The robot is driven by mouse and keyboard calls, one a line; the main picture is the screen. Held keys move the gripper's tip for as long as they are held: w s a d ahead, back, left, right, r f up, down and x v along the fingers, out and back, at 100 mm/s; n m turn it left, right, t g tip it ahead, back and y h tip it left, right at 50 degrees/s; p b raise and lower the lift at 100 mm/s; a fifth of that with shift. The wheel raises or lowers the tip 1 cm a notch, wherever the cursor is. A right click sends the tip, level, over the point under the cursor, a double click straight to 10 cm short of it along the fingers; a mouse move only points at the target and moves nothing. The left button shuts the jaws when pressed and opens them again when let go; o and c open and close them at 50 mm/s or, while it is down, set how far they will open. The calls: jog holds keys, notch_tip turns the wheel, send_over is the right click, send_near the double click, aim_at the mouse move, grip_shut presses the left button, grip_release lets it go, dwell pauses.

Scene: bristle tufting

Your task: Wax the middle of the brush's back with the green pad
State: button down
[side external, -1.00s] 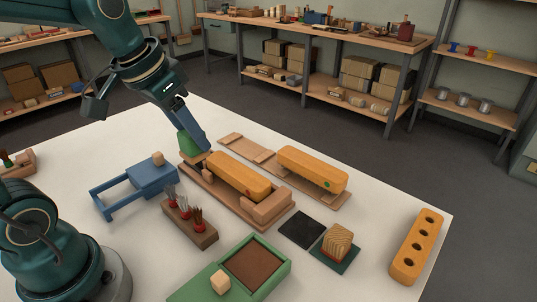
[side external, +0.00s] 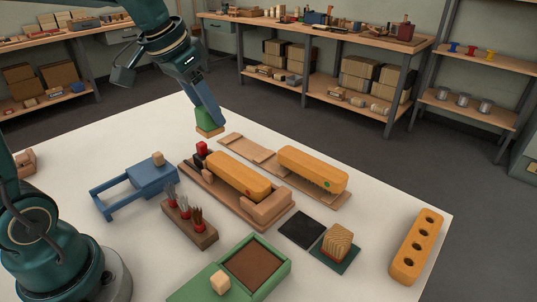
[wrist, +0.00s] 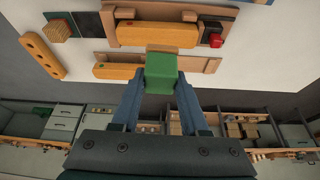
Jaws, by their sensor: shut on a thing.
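My gripper (side external: 210,113) is shut on the green pad (side external: 205,120), a green block with a tan underside. It holds the pad in the air beyond the far left end of the wooden cradle (side external: 222,201). In the wrist view the green pad (wrist: 160,74) sits between both fingers. An orange brush block (side external: 238,175) lies in the cradle with its smooth top up; it also shows in the wrist view (wrist: 158,33). The pad is apart from it. Whether wax is on its back cannot be told.
A second orange block (side external: 310,167) with a green dot lies on a flat wooden tray. A red knob (side external: 201,147) stands at the cradle's left end. Nearby are a blue stand (side external: 150,176), a bristle holder (side external: 190,228), a green box (side external: 282,277) and a holed block (side external: 417,247).

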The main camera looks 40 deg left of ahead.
jog(key=shift+n, duration=0.3)
jog(key=shift+w+a+f, duration=0.7)
jog(key=shift+w+f, duration=0.05)
jog(key=shift+f, duration=0.7)
jog(key=shift+w+a+f, duration=0.7)
jog(key=shift+w+f, duration=0.05)
jog(key=shift+f, duration=0.75)
jog(key=shift+w+a+f, duration=0.7)
jog(key=shift+w+f, duration=0.05)
jog(key=shift+f, duration=1.55)
jog(key=shift+w+d+f, duration=0.1)
jog(key=shift+d+f, duration=0.1)
jog(key=shift+d, duration=5.1)
jog(key=shift+a, duration=5.1)
jog(key=shift+a+r, duration=0.15)
jog(key=shift+a, duration=0.1)
notch_tip(320, 180, up, 8)
